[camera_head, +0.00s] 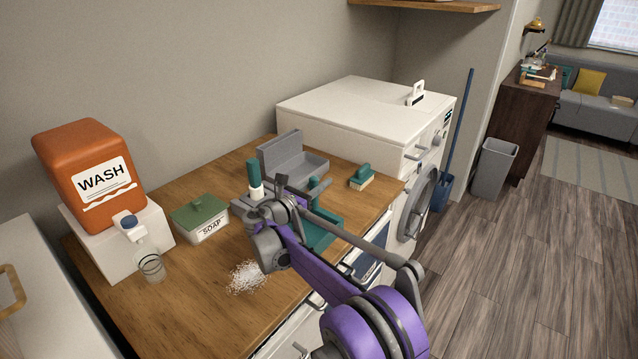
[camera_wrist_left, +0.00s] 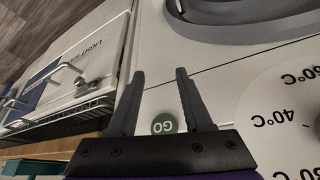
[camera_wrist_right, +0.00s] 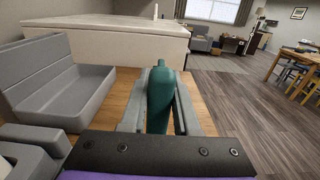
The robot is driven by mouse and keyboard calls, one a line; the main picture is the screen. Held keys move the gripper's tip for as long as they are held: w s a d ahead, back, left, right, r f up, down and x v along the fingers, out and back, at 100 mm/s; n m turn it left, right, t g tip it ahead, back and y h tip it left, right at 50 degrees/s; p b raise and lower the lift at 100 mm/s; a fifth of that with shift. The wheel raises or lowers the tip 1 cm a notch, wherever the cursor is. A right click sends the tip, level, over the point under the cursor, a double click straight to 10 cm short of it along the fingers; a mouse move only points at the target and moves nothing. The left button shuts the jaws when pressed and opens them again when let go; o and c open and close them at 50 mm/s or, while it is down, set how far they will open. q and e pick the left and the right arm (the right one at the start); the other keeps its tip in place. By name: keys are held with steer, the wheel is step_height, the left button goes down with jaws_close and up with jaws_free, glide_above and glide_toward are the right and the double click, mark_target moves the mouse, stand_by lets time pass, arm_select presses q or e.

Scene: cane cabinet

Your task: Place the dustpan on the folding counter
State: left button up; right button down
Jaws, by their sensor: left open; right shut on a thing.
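The teal dustpan (camera_head: 322,236) is over the wooden counter (camera_head: 215,290), partly hidden by my right arm. I cannot tell whether it touches the wood. My right gripper (camera_head: 303,193) is shut on its upright handle (camera_head: 319,188); the handle (camera_wrist_right: 160,95) stands between the fingers in the right wrist view. My left gripper (camera_wrist_left: 160,78) is open and empty, in front of a white machine's front with a green GO button (camera_wrist_left: 164,124). The left arm does not show in the head view.
A grey tray (camera_head: 318,165) and small teal brush (camera_head: 362,176) are near the white washer (camera_head: 350,105). A green soap box (camera_head: 200,218), glass cup (camera_head: 151,266), orange wash dispenser (camera_head: 85,150) and white spilled pile (camera_head: 247,277) are to the left.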

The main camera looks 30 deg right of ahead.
steer(key=shift+f, duration=0.15)
steer(key=c, duration=0.7)
jaws_free()
steer(key=shift+o, duration=0.2)
steer(key=v, duration=1.2)
steer(key=shift+b, duration=0.3)
